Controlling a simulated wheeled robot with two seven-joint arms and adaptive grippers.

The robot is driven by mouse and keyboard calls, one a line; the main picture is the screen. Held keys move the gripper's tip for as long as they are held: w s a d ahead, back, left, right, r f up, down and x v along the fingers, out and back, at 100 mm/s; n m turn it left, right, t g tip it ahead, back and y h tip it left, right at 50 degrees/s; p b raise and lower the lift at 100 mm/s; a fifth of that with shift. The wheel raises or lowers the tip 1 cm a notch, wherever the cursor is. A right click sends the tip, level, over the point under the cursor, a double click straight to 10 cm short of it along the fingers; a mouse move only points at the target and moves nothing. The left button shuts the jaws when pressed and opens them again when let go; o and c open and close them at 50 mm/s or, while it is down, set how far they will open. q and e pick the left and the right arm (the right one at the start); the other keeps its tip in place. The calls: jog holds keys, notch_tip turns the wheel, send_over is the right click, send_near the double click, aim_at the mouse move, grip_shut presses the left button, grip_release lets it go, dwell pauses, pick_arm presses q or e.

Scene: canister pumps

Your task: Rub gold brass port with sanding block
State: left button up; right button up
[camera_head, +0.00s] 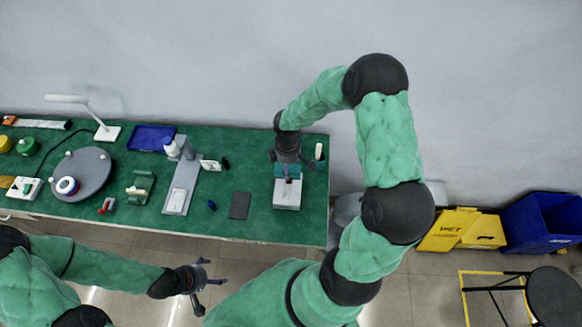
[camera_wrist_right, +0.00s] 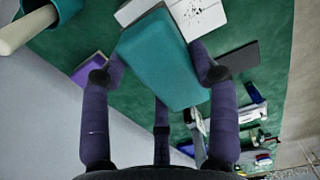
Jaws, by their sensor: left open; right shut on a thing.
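A teal block (camera_wrist_right: 160,58), which I take for the sanding block, sits between the two fingers of my right gripper (camera_wrist_right: 158,75). In the head view the right gripper (camera_head: 288,163) holds the teal block (camera_head: 288,171) at the back edge of a white box (camera_head: 287,194). The white box also shows past the block in the right wrist view (camera_wrist_right: 208,14), with dark specks on its top. I cannot tell whether block and box touch. I cannot make out the gold brass port in either view. My left gripper (camera_head: 197,279) is open and empty, in front of the bench.
The green bench (camera_head: 262,150) holds a dark flat pad (camera_head: 239,205), a grey stand (camera_head: 180,190), a blue tray (camera_head: 152,138), a round grey turntable (camera_head: 88,168) and a lamp (camera_head: 107,132). A small cylinder (camera_head: 318,151) stands right of the gripper.

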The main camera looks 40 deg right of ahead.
jog(key=shift+d+r+p, duration=0.1)
jog(key=shift+r+p, duration=0.55)
jog(key=shift+r, duration=0.55)
